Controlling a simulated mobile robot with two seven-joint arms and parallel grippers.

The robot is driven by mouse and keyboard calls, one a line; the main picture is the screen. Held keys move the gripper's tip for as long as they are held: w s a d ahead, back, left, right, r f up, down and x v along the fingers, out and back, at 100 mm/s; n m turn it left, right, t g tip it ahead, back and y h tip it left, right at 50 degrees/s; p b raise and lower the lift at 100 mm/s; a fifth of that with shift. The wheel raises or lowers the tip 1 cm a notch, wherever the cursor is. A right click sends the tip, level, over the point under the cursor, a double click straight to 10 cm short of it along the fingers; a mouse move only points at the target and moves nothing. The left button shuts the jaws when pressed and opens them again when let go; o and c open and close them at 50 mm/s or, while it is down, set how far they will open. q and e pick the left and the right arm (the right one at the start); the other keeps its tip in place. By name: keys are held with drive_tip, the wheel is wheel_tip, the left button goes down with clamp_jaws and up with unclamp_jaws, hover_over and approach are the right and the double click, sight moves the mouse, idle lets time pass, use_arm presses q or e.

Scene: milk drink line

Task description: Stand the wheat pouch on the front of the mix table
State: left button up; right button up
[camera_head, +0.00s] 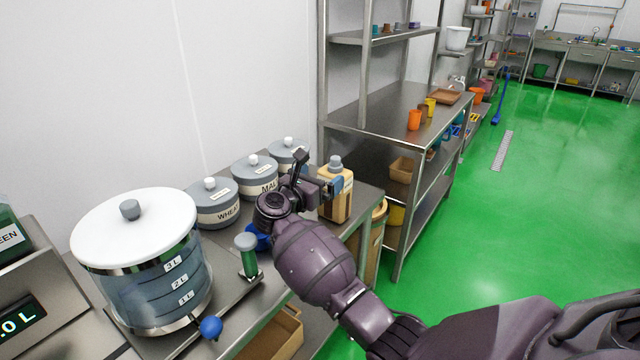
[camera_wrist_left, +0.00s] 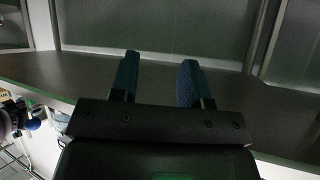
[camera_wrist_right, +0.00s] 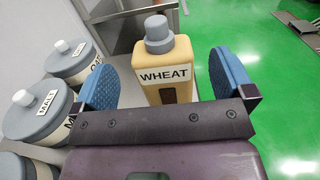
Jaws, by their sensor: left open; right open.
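The wheat pouch (camera_head: 338,205), a tan container with a grey cap and a white WHEAT label, stands upright at the far right end of the steel table (camera_head: 368,190) with the canisters. In the right wrist view the pouch (camera_wrist_right: 166,62) lies between the two blue finger pads of my open right gripper (camera_wrist_right: 165,85), with gaps on both sides; its base is hidden. In the head view my right gripper (camera_head: 318,180) is beside the pouch. My left gripper (camera_wrist_left: 158,80) is open and empty before a dark surface, outside the head view.
Grey-lidded canisters, including WHEAT (camera_head: 218,212) and MALT (camera_head: 256,186), line the wall. A steel shelf unit (camera_head: 385,112) is behind; green floor is clear at right.

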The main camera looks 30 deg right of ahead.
sight(332, 167)
drive_tip(key=shift+w, duration=0.2)
drive_tip(key=shift+w+d, duration=0.3)
drive_tip(key=shift+d, duration=0.25)
drive_tip(key=shift+d+r, duration=0.1)
drive_tip(key=shift+d, duration=0.55)
drive_tip(key=shift+f+x, duration=0.2)
drive_tip(key=shift+x, duration=2.35)
use_arm(q)
drive_tip(key=shift+s+a+f, duration=0.15)
drive_tip(key=shift+s+f, duration=0.2)
drive_tip(key=shift+s, duration=0.2)
use_arm(e)
drive_tip(key=shift+w, duration=0.1)
drive_tip(key=shift+a, duration=0.1)
use_arm(q)
drive_tip(key=shift+f, duration=0.1)
use_arm(e)
drive_tip(key=shift+r, duration=0.1)
drive_tip(key=c, duration=1.7)
